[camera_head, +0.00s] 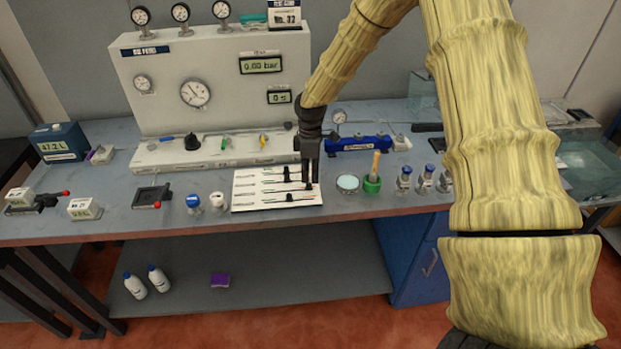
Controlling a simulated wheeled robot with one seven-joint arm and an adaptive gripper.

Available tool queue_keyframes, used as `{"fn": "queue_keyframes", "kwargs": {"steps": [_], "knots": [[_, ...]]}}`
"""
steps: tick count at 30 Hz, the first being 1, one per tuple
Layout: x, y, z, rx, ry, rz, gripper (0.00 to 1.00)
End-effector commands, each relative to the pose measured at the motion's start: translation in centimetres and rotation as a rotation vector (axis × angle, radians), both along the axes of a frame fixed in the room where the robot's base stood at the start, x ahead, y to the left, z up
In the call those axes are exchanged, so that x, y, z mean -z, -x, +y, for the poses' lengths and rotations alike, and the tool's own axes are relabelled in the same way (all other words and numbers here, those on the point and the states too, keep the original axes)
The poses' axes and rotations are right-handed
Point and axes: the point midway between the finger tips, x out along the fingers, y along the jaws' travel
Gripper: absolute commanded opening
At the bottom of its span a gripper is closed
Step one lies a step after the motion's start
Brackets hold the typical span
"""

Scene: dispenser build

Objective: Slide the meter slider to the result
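A white meter board (245,199) lies on the bench, with several printed lines and dark sliders on tracks. One slider (287,173) sits on the upper track, right of its middle. Another slider (289,197) sits on the lowest track, also right of the middle. My gripper (309,183) points down over the right end of the board, at the middle track. Its dark fingertips cover that spot, so I cannot tell whether they touch or hold a slider there. The labels on the board are too small to read.
A white gauge panel (225,75) stands behind, with displays reading 0.00 bar and 0 s. A blue cylinder (358,143) lies right of my gripper. A glass dish (347,183), a green cup (372,185) and small bottles stand to the right. Two jars (193,203) (217,200) stand close on the left.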

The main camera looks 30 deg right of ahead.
Motion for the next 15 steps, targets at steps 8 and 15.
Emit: {"fn": "queue_keyframes", "kwargs": {"steps": [8,15], "knots": [[-5.2,-0.2,-0.3,0.002,0.0,-0.004,0.26],[-8.0,-0.2,-0.4,0.002,-0.001,-0.003,0.26]]}}
